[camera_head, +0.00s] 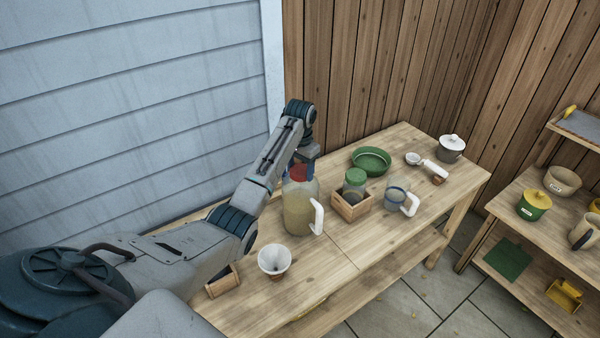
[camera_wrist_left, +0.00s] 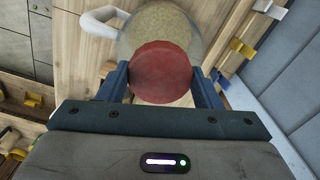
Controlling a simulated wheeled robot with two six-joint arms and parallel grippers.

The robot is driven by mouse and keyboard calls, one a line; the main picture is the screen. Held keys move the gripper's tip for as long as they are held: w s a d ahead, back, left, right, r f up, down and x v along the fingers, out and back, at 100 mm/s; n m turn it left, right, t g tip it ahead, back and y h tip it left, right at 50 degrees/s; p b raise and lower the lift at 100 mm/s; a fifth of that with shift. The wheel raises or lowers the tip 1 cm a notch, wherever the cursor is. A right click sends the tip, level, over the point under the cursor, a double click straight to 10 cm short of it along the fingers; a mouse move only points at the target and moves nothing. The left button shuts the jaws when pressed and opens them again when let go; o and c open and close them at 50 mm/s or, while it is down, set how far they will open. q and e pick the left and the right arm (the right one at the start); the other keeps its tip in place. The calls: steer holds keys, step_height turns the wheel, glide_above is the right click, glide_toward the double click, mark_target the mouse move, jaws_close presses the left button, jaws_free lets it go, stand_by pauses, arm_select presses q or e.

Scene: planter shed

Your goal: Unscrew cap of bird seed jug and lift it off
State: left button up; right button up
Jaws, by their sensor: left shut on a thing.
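The bird seed jug (camera_head: 298,208) is a clear jug with tan seed inside and a white handle (camera_head: 318,216) on its right side. It stands upright on the wooden bench. Its red cap (camera_head: 299,173) sits at the top of the jug. My left gripper (camera_head: 304,168) is at the cap, with its arm reaching from the left and behind. In the left wrist view the two blue fingers (camera_wrist_left: 161,82) are on either side of the red cap (camera_wrist_left: 161,70) and shut on it. The jug's body (camera_wrist_left: 160,28) shows beyond the cap. My right gripper is not in view.
A white-lidded pot (camera_head: 451,148) stands at the far end.

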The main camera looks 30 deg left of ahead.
mark_target(300, 169)
arm_select(q)
steer(key=shift+r, duration=0.65)
stand_by(0.3)
steer(key=shift+r, duration=2.15)
